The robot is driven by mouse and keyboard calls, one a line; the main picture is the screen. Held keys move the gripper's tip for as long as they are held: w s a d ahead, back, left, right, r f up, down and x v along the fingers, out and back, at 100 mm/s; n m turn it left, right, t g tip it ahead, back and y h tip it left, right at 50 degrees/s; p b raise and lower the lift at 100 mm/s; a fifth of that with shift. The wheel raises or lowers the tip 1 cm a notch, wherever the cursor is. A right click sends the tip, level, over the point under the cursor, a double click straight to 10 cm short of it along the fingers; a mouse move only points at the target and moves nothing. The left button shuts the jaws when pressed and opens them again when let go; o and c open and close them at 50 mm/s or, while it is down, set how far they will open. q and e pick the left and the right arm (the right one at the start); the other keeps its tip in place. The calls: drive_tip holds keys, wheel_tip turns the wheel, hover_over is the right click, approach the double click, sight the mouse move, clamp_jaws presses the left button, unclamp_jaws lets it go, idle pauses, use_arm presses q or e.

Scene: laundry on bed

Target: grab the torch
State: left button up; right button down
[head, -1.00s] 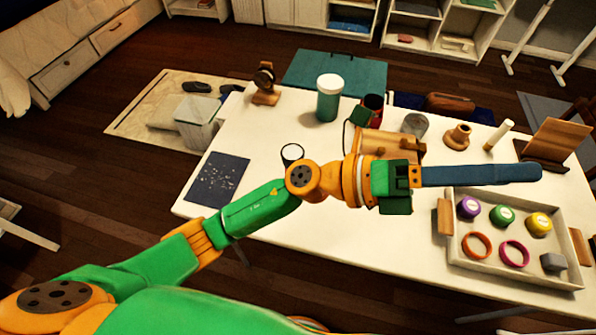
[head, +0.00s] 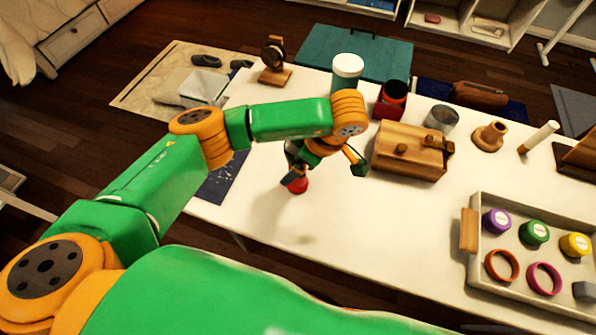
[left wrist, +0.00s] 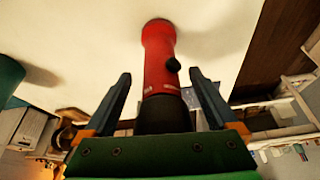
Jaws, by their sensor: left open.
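The torch (left wrist: 158,62) is red with a small dark knob on its side and a dark end nearest my gripper. Its red end meets the white table. In the head view only its red lower part (head: 296,184) shows, below my left arm. My left gripper (left wrist: 160,76) is open, with one finger on each side of the torch; the dark part lies between them. I cannot tell whether either finger touches it. In the head view the forearm mostly hides this gripper. My right gripper is not in view.
A teal jar with a white lid (head: 347,68) stands just behind my left arm. A wooden box (head: 408,158) and a red container (head: 391,98) are to the right. A tray (head: 475,290) of colored pieces lies at the right front. The table's front middle is clear.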

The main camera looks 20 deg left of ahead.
use_arm(q)
drive_tip(key=shift+s, duration=0.1)
drive_tip(key=c, duration=0.4)
clamp_jaws()
